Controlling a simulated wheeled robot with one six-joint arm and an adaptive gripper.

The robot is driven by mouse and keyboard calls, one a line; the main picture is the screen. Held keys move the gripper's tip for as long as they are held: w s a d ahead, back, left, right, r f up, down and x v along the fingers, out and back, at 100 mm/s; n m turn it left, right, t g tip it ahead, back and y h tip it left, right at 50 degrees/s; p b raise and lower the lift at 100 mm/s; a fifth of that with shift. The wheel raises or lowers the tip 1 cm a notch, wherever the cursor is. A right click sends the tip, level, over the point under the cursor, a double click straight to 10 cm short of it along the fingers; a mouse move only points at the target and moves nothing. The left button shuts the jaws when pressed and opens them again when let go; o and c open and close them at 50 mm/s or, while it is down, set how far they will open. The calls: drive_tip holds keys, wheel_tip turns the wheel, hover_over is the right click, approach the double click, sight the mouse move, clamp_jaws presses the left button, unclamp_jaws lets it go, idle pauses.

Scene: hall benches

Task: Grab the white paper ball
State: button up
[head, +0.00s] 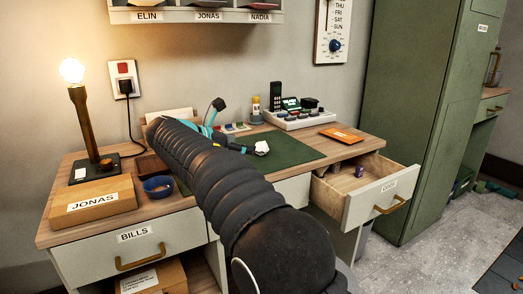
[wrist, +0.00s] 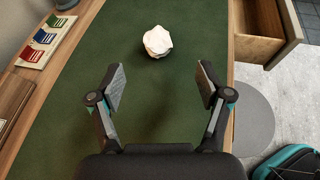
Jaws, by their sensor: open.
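The white paper ball (wrist: 158,41) is a small crumpled lump on the green desk mat (wrist: 85,105). In the wrist view it lies beyond my fingertips, roughly centred between them. In the head view the paper ball (head: 262,148) sits on the mat (head: 300,150), just right of the end of my arm. My gripper (wrist: 160,88) is open and empty, with its fingers apart above the mat. In the head view my dark arm hides most of the gripper and part of the desk.
An open drawer (head: 352,213) juts out at the desk's right front. A lit lamp (head: 79,110), a JONAS box (head: 92,202) and a blue bowl (head: 158,186) stand on the left.

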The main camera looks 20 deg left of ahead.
sight(259, 147)
drive_tip(key=x, duration=0.9)
drive_tip(key=shift+w+f, duration=0.2)
drive_tip(key=c, duration=0.8)
